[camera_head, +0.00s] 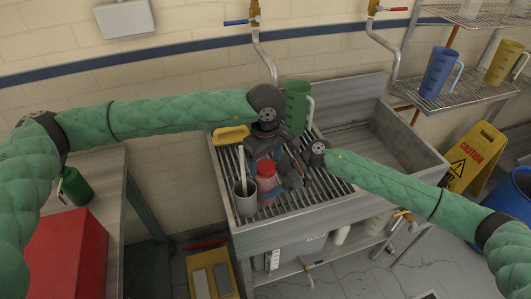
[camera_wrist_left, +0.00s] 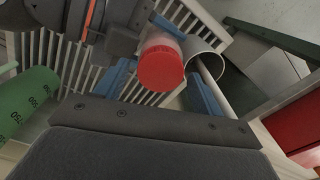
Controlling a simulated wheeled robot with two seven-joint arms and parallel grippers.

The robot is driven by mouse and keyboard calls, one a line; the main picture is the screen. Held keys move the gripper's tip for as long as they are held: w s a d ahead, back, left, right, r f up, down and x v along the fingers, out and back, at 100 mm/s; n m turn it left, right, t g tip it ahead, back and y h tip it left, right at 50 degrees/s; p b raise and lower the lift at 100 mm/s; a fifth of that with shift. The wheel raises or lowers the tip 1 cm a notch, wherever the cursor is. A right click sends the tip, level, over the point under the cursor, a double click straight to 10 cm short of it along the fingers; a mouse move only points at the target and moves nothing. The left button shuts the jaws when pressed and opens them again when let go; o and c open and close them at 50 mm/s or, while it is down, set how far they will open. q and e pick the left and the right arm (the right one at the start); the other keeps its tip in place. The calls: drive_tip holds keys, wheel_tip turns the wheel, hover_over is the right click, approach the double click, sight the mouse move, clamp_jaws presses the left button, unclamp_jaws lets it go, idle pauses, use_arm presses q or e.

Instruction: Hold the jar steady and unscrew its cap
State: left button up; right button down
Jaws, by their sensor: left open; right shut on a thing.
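The jar (camera_head: 267,185) stands upright on the slatted rack of the sink. Its red cap (camera_wrist_left: 160,66) is on top and faces the left wrist camera. My left gripper (camera_head: 266,160) is above the jar, pointing down. In the left wrist view its two blue fingers stand open on either side of the cap, with gaps visible. My right gripper (camera_head: 282,178) comes in from the right and is shut on the jar's body. It also shows at the upper left of the left wrist view (camera_wrist_left: 125,25). The jar's lower body is partly hidden by the fingers.
A metal cup (camera_head: 245,203) with a stick in it stands close left of the jar. A green measuring jug (camera_head: 297,103) stands behind, and a yellow tool (camera_head: 231,135) lies behind left. The sink basin (camera_head: 385,140) at right is empty.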

use_arm(q)
drive_tip(key=shift+f, duration=0.25)
drive_tip(key=c, duration=1)
drive_tip(key=shift+n, duration=0.3)
drive_tip(key=n, duration=0.9)
drive_tip(key=shift+r, duration=0.1)
drive_tip(key=shift+r, duration=0.3)
